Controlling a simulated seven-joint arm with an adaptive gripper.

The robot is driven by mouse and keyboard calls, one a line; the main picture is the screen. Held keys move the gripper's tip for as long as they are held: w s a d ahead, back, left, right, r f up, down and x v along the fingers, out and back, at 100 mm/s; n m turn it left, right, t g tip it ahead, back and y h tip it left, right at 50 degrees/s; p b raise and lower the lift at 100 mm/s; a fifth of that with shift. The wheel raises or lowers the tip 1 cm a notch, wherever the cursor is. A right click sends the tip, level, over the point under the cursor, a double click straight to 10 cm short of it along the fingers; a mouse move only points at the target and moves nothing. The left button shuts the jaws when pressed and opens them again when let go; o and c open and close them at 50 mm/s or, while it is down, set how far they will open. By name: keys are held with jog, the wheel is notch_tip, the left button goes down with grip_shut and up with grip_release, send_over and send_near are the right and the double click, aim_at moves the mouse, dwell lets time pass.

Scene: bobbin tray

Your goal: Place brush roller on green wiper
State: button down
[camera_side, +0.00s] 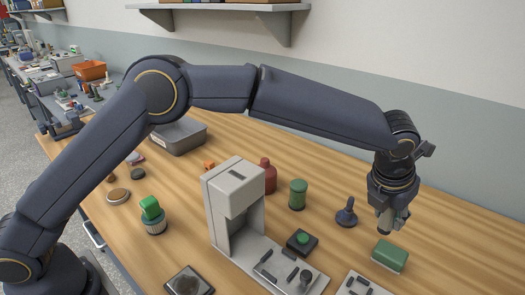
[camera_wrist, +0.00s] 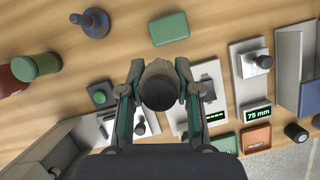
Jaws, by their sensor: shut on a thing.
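My gripper (camera_side: 391,217) is shut on the brush roller (camera_wrist: 160,88), a dark grey cylinder held end-on between the two fingers in the wrist view. In the side view the roller shows only as a small grey end (camera_side: 384,231) below the fingers. The green wiper (camera_side: 390,256), a green block with rounded corners, lies flat on the wooden table. It also shows in the wrist view (camera_wrist: 170,28), beyond the fingertips. The held roller is above the table and apart from the wiper, a little behind and left of it in the side view.
A dark blue knobbed tool (camera_side: 346,214) stands left of my gripper, with a green cylinder (camera_side: 298,194) and a red bottle (camera_side: 268,176) farther left. A grey machine (camera_side: 232,195) with a flat base stands nearer the camera. Bare table surrounds the wiper's far side.

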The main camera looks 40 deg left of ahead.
jog(key=w+d+f, duration=0.1)
jog(key=f, duration=0.1)
jog(key=w+d+f, duration=0.1)
jog(key=w+f, duration=0.1)
jog(key=w+d+f, duration=0.1)
jog(key=f, duration=0.1)
jog(key=shift+w+f, duration=0.1)
jog(key=shift+w, duration=0.3)
jog(key=shift+w+f, duration=0.1)
jog(key=shift+f, duration=1.45)
jog(key=shift+f, duration=0.15)
jog(key=c, duration=0.8)
grip_release()
